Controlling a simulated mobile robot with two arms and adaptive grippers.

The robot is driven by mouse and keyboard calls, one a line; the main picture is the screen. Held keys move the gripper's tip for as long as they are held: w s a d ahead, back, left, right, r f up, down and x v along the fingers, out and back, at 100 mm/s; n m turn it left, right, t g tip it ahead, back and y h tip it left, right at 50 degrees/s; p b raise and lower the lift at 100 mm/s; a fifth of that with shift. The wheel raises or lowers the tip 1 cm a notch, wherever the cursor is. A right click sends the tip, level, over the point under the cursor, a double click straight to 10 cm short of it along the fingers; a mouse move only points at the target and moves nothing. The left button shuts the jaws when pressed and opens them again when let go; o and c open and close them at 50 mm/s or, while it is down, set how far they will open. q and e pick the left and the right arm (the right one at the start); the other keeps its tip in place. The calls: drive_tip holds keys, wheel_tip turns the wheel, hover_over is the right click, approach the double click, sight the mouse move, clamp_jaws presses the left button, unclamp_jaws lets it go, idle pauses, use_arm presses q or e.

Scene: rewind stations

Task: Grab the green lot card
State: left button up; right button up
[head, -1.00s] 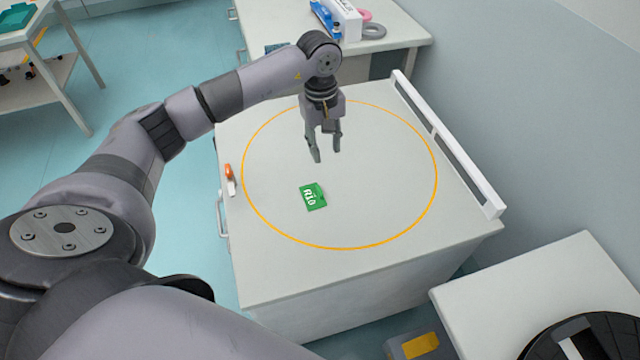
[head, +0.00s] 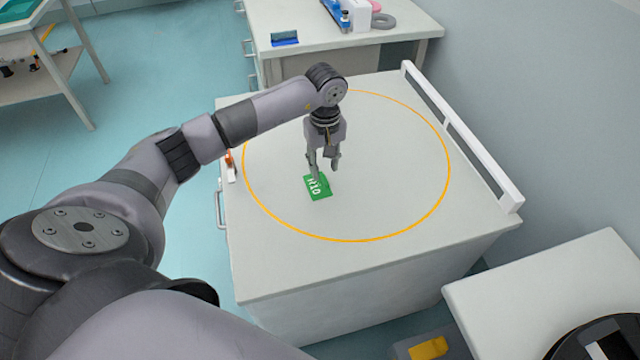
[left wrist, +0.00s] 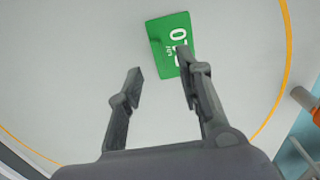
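The green lot card (head: 318,186) lies flat on the white cabinet top (head: 400,205), inside an orange ring. It carries white lettering that reads like R10. My left gripper (head: 323,173) is open and empty, pointing down just above and beside the card. In the left wrist view the card (left wrist: 171,45) is ahead of the fingertips, and one finger of the gripper (left wrist: 160,62) overlaps its lower edge. Whether that finger touches the card, I cannot tell. My right gripper is not in view.
A small orange and white item (head: 230,167) sits at the cabinet's left edge. A white rail (head: 462,137) runs along the right edge. Another bench (head: 340,40) with a blue item and rings stands behind. The ring's interior is otherwise clear.

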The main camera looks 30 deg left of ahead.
sight(325, 179)
use_arm(q)
wheel_tip(325, 179, down, 4)
drive_tip(key=shift+d+f+b, duration=0.1)
drive_tip(key=shift+f+b, duration=0.15)
drive_tip(key=shift+b, duration=0.7)
drive_tip(key=shift+r, duration=0.1)
clamp_jaws()
